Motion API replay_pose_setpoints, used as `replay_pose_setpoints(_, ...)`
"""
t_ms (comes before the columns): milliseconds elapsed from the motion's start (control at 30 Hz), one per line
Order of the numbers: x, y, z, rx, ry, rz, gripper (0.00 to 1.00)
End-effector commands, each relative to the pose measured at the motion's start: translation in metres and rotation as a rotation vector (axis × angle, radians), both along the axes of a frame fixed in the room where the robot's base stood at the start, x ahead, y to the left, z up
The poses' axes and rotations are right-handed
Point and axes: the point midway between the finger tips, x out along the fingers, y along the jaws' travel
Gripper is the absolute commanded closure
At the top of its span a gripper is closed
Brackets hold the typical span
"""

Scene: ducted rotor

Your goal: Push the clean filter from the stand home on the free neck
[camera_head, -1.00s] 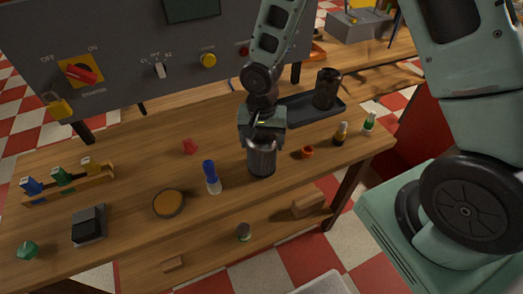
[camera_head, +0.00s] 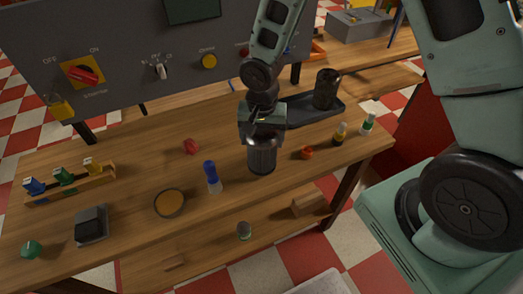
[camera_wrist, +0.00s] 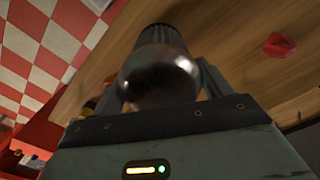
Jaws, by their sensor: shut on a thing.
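My gripper (camera_head: 262,136) points down over the middle of the bench, shut around the upper part of a dark grey cylinder (camera_head: 261,159), which looks like a filter. The cylinder is upright, its lower end at or close to the bench top; a neck or stand under it is hidden. In the wrist view a shiny rounded metal end of the held cylinder (camera_wrist: 158,75) shows between my fingers, with a dark ribbed part beyond it. A second dark cylinder (camera_head: 326,88) stands upright on a black tray (camera_head: 298,112) behind to the right. I cannot make out a free neck.
A red piece (camera_head: 191,146) lies behind left. A grey switch panel (camera_head: 130,60) closes the back.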

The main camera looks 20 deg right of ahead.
Motion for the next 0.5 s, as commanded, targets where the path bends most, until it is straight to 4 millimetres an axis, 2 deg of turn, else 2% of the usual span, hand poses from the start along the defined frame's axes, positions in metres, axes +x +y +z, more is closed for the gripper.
replay_pose_setpoints(500, 0.000, 0.000, 0.033, 0.000, 0.000, -0.001, 0.44)
